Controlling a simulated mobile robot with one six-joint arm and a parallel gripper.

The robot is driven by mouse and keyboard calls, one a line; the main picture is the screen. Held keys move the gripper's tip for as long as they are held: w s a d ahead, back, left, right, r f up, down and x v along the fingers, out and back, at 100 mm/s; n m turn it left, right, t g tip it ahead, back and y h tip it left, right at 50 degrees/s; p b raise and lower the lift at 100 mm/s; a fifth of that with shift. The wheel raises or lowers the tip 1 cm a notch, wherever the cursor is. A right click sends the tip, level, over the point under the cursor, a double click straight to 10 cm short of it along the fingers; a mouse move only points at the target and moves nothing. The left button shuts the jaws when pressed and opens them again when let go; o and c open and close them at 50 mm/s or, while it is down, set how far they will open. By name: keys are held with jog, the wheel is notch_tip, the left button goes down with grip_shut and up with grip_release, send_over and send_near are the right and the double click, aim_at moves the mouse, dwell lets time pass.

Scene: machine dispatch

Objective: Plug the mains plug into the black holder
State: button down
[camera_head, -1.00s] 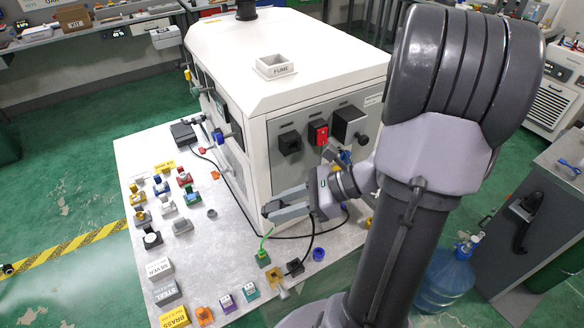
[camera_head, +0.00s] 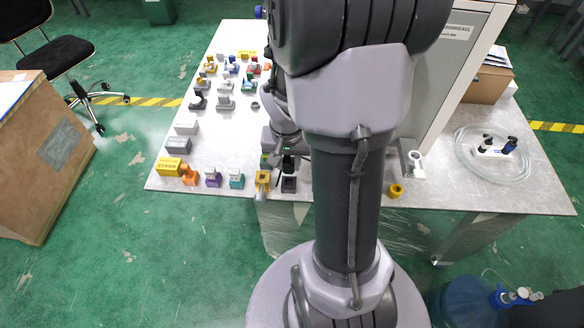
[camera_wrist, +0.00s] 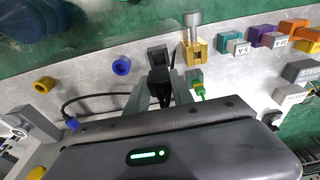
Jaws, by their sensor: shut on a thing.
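My gripper (camera_wrist: 160,88) is shut on the black mains plug (camera_wrist: 161,86), which sits between its two grey fingers in the wrist view. A black cable runs off to the left. The black holder (camera_wrist: 157,55) is a square block just beyond the plug, in line with it. In the head view the holder (camera_head: 289,185) stands near the table's front edge, with the plug (camera_head: 288,164) just behind it. My arm hides much of the gripper there. I cannot tell whether the plug touches the holder or is in it.
A brass-coloured block with a grey post (camera_wrist: 194,46) stands close beside the holder. A green connector (camera_wrist: 198,84) is beside the right finger. Blue (camera_wrist: 122,65) and yellow (camera_wrist: 45,86) rings lie to the left. Purple (camera_head: 213,178) and teal (camera_head: 237,180) blocks line the front edge.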

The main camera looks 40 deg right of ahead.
aim_at(288, 172)
jog(key=shift+w, duration=0.1)
jog(key=shift+r, duration=0.1)
notch_tip(288, 172, down, 5)
jog(key=b, duration=0.4)
jog(key=shift+r, duration=0.15)
jog(key=shift+f+b, duration=0.9)
jog(key=shift+b, duration=0.35)
dwell(0.6)
jog(key=c, duration=1)
grip_release()
